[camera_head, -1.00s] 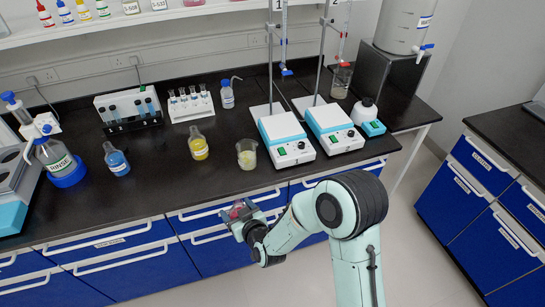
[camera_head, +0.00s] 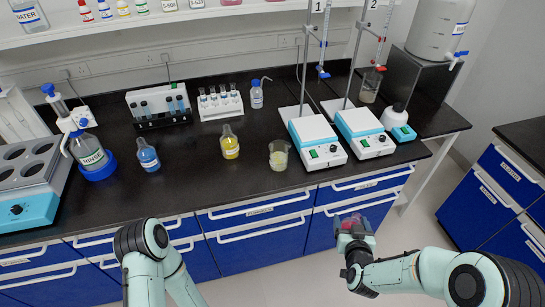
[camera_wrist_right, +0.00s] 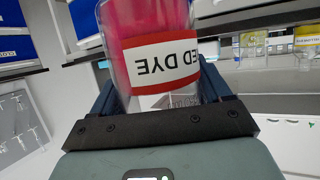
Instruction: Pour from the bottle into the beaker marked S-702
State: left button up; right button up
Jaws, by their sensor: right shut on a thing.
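My right gripper (camera_head: 354,228) is shut on a clear container of red liquid with a red-and-white "RED DYE" label, the bottle (camera_wrist_right: 160,45). The label reads upside down in the right wrist view. The gripper holds it in front of the drawers, off the bench's front edge. A small glass beaker (camera_head: 279,158) with pale yellowish content stands on the bench near that edge. Another beaker (camera_head: 370,86) stands behind the right hot plate. I cannot read S-702 on either. My left arm shows at the bottom left, but its gripper is out of view.
A yellow flask (camera_head: 230,146) and a blue flask (camera_head: 149,158) stand left of the front beaker. Two hot plates (camera_head: 318,138) with stands are to its right. The front strip of black bench (camera_head: 190,190) is clear.

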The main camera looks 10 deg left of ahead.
aim_at(278, 149)
jog(key=j, duration=0.9)
jog(key=i+j, duration=0.1)
jog(key=i, duration=0.45)
